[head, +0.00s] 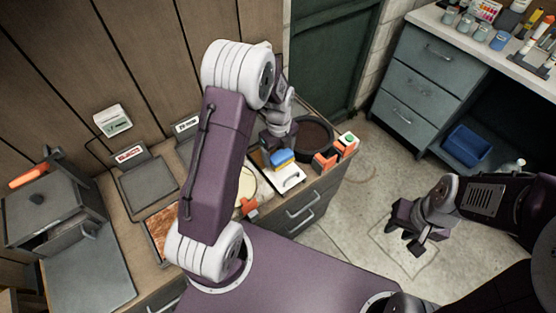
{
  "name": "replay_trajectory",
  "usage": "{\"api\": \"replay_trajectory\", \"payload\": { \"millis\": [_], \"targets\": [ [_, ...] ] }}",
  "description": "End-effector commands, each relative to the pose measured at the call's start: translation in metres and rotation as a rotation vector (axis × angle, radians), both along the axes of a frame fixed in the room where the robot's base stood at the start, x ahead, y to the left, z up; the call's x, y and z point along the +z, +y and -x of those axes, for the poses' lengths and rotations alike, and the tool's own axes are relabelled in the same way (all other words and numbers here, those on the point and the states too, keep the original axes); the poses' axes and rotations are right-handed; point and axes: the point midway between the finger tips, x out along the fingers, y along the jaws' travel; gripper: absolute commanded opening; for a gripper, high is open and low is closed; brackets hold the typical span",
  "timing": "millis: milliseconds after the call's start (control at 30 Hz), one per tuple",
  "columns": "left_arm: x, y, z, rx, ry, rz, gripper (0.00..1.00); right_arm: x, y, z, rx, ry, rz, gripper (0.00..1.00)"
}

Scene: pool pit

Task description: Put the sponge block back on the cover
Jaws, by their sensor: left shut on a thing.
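A blue block (282,157), which looks like the sponge block, is at my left gripper (276,148) on the bench. My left gripper points down and is shut on the block; its fingers are partly hidden by the wrist and the small view. A white flat piece with a dark slot (290,180), perhaps the cover, lies just below the block in the picture. I cannot tell whether the block touches it. My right gripper (406,241) hangs over the floor at the right, its fingers apart, empty.
A round dark pan (314,138) stands just right of the block. My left arm hides part of the bench. Two dark scale-like devices (147,183) stand at the left. Open floor (350,215) lies right of the bench.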

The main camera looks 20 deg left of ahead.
Motion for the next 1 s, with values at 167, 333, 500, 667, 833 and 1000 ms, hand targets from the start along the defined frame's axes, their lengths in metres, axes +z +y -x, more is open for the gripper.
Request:
{"api": "replay_trajectory", "payload": {
  "millis": [167,333,500,667,833,1000],
  "targets": [
    [-0.005,0.005,-0.001,-0.001,-0.001,0.001,0.39,0.000,0.000,0.000,0.000,0.000,0.000,0.31],
    [-0.035,0.004,0.000,-0.001,0.004,0.000,0.39,-0.001,0.000,0.000,0.000,0.000,0.000,0.31],
    [-0.043,0.004,-0.001,0.000,-0.001,0.000,0.39,-0.001,0.000,0.000,0.000,0.000,0.000,0.31],
    [-0.043,0.004,-0.001,0.000,-0.001,0.000,0.39,-0.001,0.000,0.000,0.000,0.000,0.000,0.31],
    [-0.046,0.004,-0.001,0.000,-0.001,0.001,0.90,-0.003,0.000,0.000,0.000,0.000,0.000,0.31],
    [-0.046,0.004,-0.001,0.000,-0.001,0.001,0.98,-0.003,0.000,0.000,0.000,0.000,0.000,0.31]
  ]
}}
